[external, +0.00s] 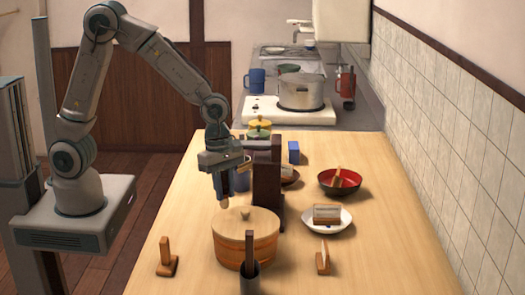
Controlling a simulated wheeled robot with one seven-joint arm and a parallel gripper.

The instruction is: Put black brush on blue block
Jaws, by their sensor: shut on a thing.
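My gripper (223,196) points down above the left rear of a round lidded wooden tub (247,246). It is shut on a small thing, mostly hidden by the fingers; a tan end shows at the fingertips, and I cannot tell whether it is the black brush. The blue block (294,152) stands upright farther back, to the right of my gripper and apart from it. No brush that is clearly black shows elsewhere. A brown wooden-handled piece (166,257) stands at the front left, and a similar piece (323,259) at the front right.
A tall dark wooden stand (268,190) is just right of my gripper. A dark cup with a stick (250,276) stands in front of the tub. A white plate (343,226) and a red-black bowl (352,191) sit at right. A pot (301,92) is on the stove behind.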

